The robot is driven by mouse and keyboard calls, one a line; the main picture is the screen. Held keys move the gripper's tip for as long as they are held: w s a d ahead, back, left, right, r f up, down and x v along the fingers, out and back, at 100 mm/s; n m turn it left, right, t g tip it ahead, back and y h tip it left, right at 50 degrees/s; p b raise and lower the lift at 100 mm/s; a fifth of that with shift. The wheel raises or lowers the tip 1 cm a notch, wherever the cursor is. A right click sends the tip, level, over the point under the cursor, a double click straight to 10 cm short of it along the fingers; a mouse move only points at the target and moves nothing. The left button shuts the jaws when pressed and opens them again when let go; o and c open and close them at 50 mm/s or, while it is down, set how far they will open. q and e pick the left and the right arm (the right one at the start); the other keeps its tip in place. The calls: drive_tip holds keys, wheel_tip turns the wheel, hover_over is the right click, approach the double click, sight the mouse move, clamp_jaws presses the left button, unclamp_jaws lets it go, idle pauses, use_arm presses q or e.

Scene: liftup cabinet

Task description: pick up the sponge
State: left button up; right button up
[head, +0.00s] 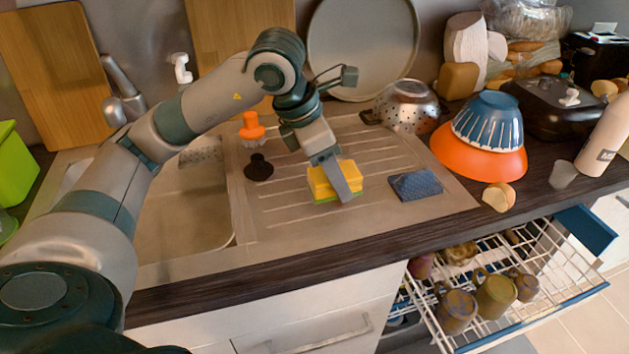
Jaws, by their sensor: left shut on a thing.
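A yellow sponge (321,182) with a green underside is at the ridged drainboard beside the sink. My left gripper (344,185) comes down over it from above and is shut on it. One finger shows in front of the sponge; the other is hidden. I cannot tell whether the sponge touches the drainboard. A flat dark blue pad (415,184) lies on the drainboard to the right, apart from the gripper. My right gripper is not in view.
An orange brush (252,128) and a dark plug (259,167) are left of the sponge. A colander (407,106) and stacked bowls (487,130) stand right. Below the counter, an open wire drawer (510,275) holds mugs. The sink basin (185,205) is left.

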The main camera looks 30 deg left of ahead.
use_arm(q)
drive_tip(key=d+r, duration=0.3)
drive_tip(key=d, duration=0.3)
drive_tip(key=shift+r+b, duration=0.3)
drive_tip(key=shift+r, duration=0.05)
drive_tip(key=shift+o, duration=1.2)
drive_tip(key=shift+c, duration=0.8)
